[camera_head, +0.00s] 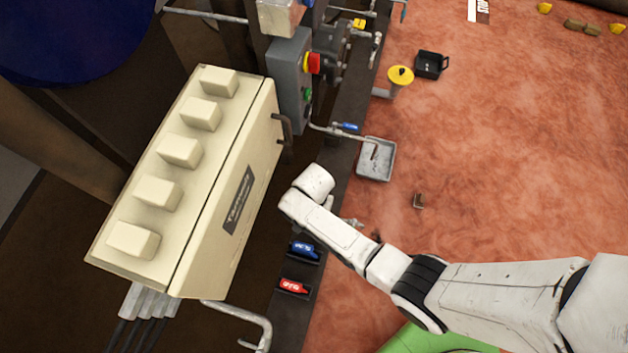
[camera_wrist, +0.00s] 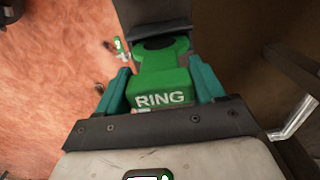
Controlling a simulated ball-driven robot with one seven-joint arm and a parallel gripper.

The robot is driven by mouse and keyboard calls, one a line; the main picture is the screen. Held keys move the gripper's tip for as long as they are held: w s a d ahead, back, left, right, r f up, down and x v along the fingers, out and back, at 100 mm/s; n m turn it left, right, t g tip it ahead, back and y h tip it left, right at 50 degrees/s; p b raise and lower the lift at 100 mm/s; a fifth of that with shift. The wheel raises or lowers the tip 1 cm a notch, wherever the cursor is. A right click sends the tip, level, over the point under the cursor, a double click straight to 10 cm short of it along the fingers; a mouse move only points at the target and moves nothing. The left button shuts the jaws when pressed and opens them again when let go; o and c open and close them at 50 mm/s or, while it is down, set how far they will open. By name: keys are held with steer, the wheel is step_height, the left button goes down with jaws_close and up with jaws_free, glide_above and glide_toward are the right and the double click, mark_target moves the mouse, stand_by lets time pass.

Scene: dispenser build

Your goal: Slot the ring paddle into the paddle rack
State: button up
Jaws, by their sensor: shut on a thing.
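The green ring paddle, marked RING (camera_wrist: 163,88), is between the teal fingers of my gripper (camera_wrist: 160,84) in the wrist view. My gripper is shut on its block. A dark rounded part shows in the paddle's far end, by a dark grey piece (camera_wrist: 152,12); I cannot tell whether they touch or whether this piece is the rack. In the head view my white wrist hides the gripper and paddle. A blue labelled piece (camera_head: 304,249) and a red labelled piece (camera_head: 293,287) sit in dark holders on the dark beam; I cannot tell whether these holders are the rack.
A cream cabinet (camera_head: 222,203) with several blocky knobs stands left of my wrist. A grey tray (camera_head: 376,160) lies beyond it, near a bent pipe. A yellow-topped post (camera_head: 400,76) and black box (camera_head: 431,64) are farther back. The reddish floor at right is mostly clear.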

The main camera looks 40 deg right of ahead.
steer(key=shift+f+b, duration=0.5)
steer(key=shift+f, duration=0.2)
steer(key=o, duration=1.5)
steer(key=shift+c, duration=0.2)
steer(key=shift+o, duration=0.2)
steer(key=shift+r+p, duration=3.95)
steer(key=shift+r, duration=0.1)
